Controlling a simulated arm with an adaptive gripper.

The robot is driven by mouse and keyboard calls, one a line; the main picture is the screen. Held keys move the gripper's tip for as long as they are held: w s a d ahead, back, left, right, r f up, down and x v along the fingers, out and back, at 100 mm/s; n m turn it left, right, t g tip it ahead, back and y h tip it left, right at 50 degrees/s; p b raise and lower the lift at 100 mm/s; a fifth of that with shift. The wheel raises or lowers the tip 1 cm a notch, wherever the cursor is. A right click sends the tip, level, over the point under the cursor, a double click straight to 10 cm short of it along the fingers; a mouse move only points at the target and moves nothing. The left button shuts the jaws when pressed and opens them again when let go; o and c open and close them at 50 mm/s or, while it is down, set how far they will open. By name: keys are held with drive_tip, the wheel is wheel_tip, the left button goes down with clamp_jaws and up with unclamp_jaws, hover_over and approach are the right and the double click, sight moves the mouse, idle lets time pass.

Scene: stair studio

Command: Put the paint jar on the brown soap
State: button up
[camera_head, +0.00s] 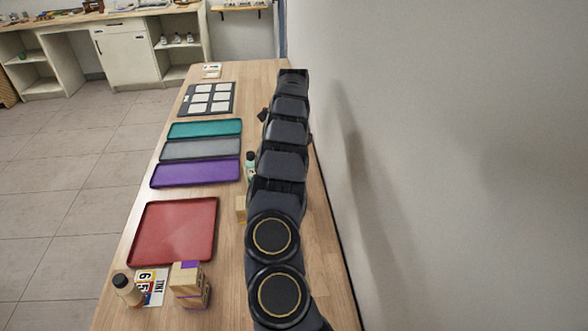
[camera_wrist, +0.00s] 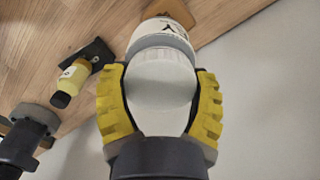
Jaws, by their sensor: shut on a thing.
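My gripper (camera_wrist: 160,105) has yellow ribbed fingers on both sides of a white jar (camera_wrist: 163,70) and is shut on it. The jar has a pale smooth end towards the wrist camera and a white label with black lettering at its far end. An orange-brown flat piece (camera_wrist: 204,10), which looks like the brown soap, shows just beyond the jar's far end. The jar covers part of it, and I cannot tell whether they touch. In the head view my arm hides the gripper, the jar and the soap.
On the table are a red tray (camera_head: 173,230), a purple tray (camera_head: 195,174), wooden blocks (camera_head: 189,287) and a brown bottle (camera_head: 127,290). A wall stands at the right.

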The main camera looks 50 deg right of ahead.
drive_tip(key=shift+w+d+f, duration=0.25)
drive_tip(key=shift+d+f, duration=0.05)
drive_tip(key=shift+f, duration=0.15)
drive_tip(key=shift+w+d+f, duration=0.2)
drive_tip(key=shift+d+f, duration=0.1)
drive_tip(key=shift+f, duration=0.15)
drive_tip(key=shift+w+f, duration=0.1)
drive_tip(key=shift+f, duration=1.4)
drive_tip(key=shift+f, duration=0.15)
drive_tip(key=o, duration=1.2)
drive_tip(key=shift+c, duration=0.2)
wheel_tip(320, 180, up, 10)
drive_tip(key=shift+d+r, duration=0.15)
drive_tip(key=shift+r, duration=1)
drive_tip(key=shift+a, duration=0.2)
